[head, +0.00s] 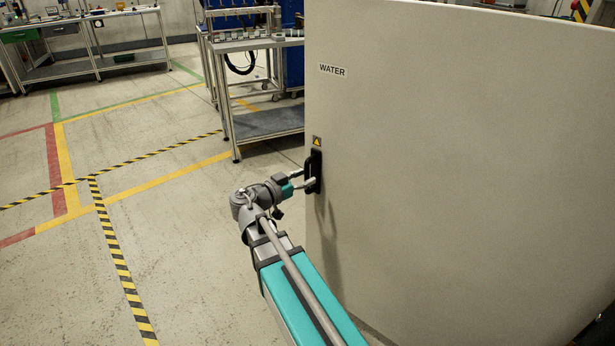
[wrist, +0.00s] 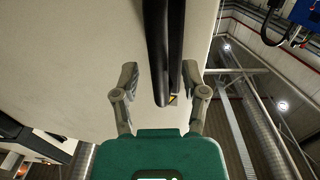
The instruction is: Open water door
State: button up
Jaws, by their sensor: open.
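The water door (head: 450,150) is a large pale panel filling the right of the head view, with a "WATER" label (head: 332,70) near its upper left. Its black upright handle (head: 313,171) sits near the door's left edge, below a small yellow warning sticker (head: 317,141). My gripper (head: 304,180) is at the handle, its fingers pointing at the door. In the wrist view my gripper (wrist: 160,85) is open, with the black handle (wrist: 160,50) between and beyond the two fingers. Neither finger clearly touches the handle. The door surface (wrist: 80,60) shows at the left there.
A metal workbench (head: 255,125) stands just left of the door, behind my gripper. More benches (head: 85,50) stand far left. The floor (head: 180,240) left of my arm is clear, marked with yellow-black tape (head: 120,262). A blue machine (wrist: 305,12) shows in the wrist view.

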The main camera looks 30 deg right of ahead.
jog(key=v, duration=1)
jog(key=shift+a, duration=0.4)
jog(key=s+d+f+n+g+y, duration=0.2)
jog(key=s+f+n+g+y, duration=0.15)
jog(key=f+n+y, duration=0.6)
jog(key=s+a+f+n+y, duration=0.5)
jog(key=a+f+n+y, duration=0.1)
jog(key=a+f+y, duration=0.25)
notch_tip(320, 180, up, 32)
jog(key=p, duration=3.3)
jog(key=shift+w+d+r, duration=0.15)
jog(key=shift+d+r, duration=0.05)
jog(key=shift+d, duration=0.05)
jog(key=shift+f, duration=0.1)
